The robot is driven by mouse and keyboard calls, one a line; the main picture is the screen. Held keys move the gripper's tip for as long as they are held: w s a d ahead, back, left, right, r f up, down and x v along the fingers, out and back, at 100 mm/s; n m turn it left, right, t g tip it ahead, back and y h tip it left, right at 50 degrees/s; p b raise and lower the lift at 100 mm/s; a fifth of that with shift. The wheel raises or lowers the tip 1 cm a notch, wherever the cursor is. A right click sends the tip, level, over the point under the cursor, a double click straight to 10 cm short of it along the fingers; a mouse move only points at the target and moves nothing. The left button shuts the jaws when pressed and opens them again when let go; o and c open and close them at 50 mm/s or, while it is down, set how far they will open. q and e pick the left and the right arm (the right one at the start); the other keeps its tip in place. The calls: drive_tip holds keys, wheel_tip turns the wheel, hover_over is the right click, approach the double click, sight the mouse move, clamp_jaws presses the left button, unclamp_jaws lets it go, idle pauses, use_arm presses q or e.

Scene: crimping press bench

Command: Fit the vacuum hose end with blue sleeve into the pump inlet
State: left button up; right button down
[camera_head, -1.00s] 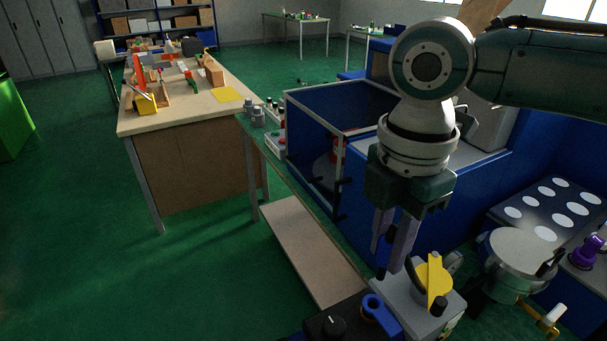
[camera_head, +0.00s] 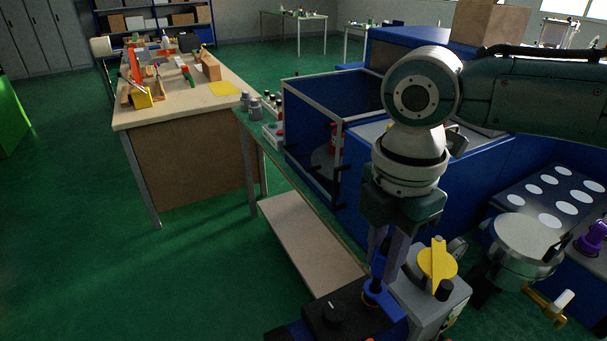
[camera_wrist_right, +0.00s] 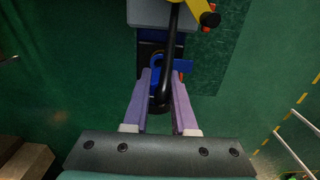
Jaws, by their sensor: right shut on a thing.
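My right gripper (camera_head: 383,272) points down in the head view, its two purple fingers shut on the vacuum hose end. The blue sleeve (camera_head: 384,243) shows between the fingers. The dark hose tip (camera_head: 375,286) is directly over or at the pump inlet, a blue ring (camera_head: 380,298) on the dark pump. I cannot tell whether the tip is inside the ring. In the right wrist view the black hose (camera_wrist_right: 173,45) curves down between the gripper fingers (camera_wrist_right: 160,85), with the blue ring (camera_wrist_right: 186,66) beside it. My left gripper is not in view.
A grey unit with a yellow handle (camera_head: 438,260) stands close to the right of the inlet. A black knob (camera_head: 329,309) is to the left. A round metal pot (camera_head: 523,240) stands farther right. Blue press housing (camera_head: 470,150) rises behind; green floor (camera_head: 200,270) is clear at left.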

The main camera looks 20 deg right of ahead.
sight(380, 273)
drive_tip(key=shift+r, duration=0.1)
idle(0.3)
drive_tip(key=shift+p, duration=0.3)
drive_tip(key=shift+p, duration=0.5)
idle(0.9)
drive_tip(key=shift+f, duration=0.4)
drive_tip(key=shift+f+b, duration=1.05)
drive_tip(key=shift+f, duration=0.2)
drive_tip(key=c, duration=0.6)
unclamp_jaws()
drive_tip(key=shift+c, duration=0.2)
